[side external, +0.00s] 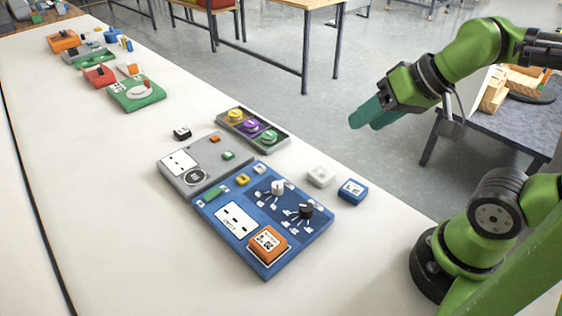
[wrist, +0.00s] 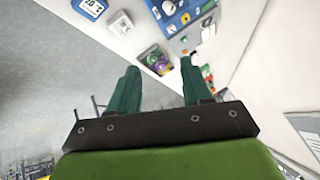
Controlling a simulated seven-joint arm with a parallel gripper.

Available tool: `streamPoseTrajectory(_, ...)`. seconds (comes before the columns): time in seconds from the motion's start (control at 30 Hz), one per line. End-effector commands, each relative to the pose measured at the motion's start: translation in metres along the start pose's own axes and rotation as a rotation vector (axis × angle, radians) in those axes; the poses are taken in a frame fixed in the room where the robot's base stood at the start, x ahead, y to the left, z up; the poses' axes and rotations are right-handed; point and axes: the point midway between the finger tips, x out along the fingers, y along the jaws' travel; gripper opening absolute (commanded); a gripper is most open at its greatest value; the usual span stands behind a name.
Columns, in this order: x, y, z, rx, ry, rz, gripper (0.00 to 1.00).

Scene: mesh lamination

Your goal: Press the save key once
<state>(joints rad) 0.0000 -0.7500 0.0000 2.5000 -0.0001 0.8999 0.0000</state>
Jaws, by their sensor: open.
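My gripper (side external: 370,119) is open and empty, raised in the air to the right of the table and away from the panels. Its two green fingers stand apart in the wrist view (wrist: 158,68). A blue panel (side external: 232,231) lies on the table with a large orange block (side external: 267,242), small yellow and green keys, and two knobs. A grey panel (side external: 203,172) with small orange and green keys (side external: 228,155) adjoins it. No save label is readable, so I cannot tell which key is save.
A three-knob panel (side external: 236,116) lies behind. A white block (side external: 320,176) and a blue block (side external: 352,191) sit right of the blue panel; a black block (side external: 182,133) sits near the grey panel. More panels, one green (side external: 138,95), lie farther along. The left of the white table (side external: 80,190) is clear.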

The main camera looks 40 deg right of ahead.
Motion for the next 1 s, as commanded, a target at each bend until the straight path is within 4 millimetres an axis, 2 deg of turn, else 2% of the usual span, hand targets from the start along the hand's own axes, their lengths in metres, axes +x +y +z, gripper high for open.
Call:
streamPoseTrajectory(0.03, 0.0, 0.0, 0.0, 0.0, 0.0, 0.0, 0.41)
streamPoseTrajectory(0.3, 0.0, 0.0, 0.0, 0.0, 0.0, 0.0, 0.0)
streamPoseTrajectory(1.0, 0.0, 0.0, 0.0, 0.0, 0.0, 0.0, 0.0)
